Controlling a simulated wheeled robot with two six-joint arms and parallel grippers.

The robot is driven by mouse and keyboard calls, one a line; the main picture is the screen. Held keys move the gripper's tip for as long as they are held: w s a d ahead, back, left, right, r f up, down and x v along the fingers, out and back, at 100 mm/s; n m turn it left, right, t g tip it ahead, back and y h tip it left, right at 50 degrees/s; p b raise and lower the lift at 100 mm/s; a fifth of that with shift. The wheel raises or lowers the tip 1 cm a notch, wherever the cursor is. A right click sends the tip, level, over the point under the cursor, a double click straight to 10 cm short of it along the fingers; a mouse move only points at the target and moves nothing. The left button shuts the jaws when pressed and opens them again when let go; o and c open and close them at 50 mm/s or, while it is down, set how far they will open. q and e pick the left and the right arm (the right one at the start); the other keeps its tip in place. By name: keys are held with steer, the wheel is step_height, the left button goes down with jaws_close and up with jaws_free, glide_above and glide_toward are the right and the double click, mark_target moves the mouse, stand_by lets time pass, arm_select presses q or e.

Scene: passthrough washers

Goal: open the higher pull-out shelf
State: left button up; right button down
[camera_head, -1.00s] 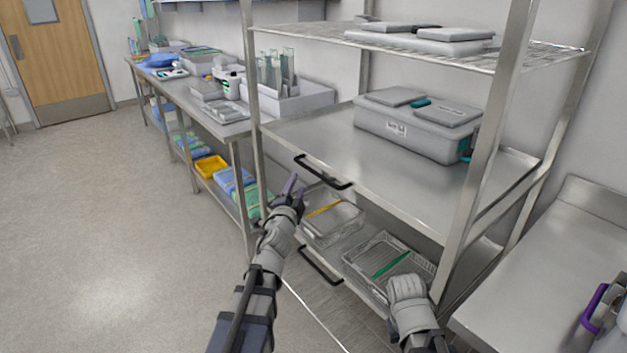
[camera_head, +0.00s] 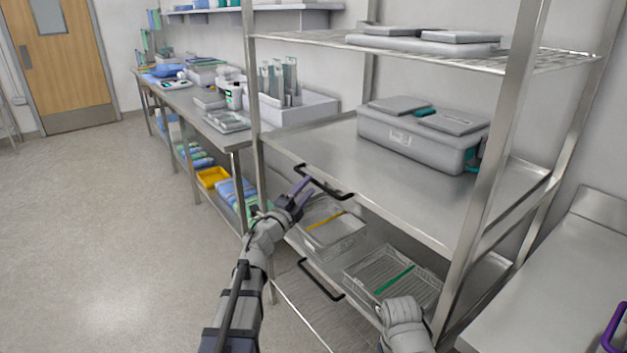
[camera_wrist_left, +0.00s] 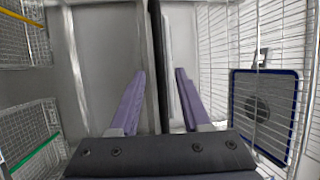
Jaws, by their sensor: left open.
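The higher pull-out shelf (camera_head: 400,190) is a flat steel shelf with a grey lidded box on it. Its black bar handle (camera_head: 324,184) is on the front edge. My left gripper (camera_head: 303,190) is at the left part of this handle. In the left wrist view, the open purple fingers (camera_wrist_left: 158,90) stand on either side of the dark handle bar (camera_wrist_left: 160,60); I cannot tell whether they touch it. The lower pull-out shelf has its own black handle (camera_head: 320,280). My right arm shows at the bottom right, but its fingertips are not visible.
The grey box (camera_head: 420,135) stands on the higher shelf. Wire baskets (camera_head: 392,275) sit on the lower shelf. A steel upright (camera_head: 490,180) stands at the right front, beside a steel counter (camera_head: 545,290). A long bench runs left; the floor (camera_head: 100,220) there is clear.

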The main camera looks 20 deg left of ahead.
mark_target(314, 180)
arm_select(q)
steer(key=x, duration=0.4)
steer(key=shift+w, duration=0.1)
steer(key=shift+c, duration=0.4)
jaws_close()
stand_by(0.9)
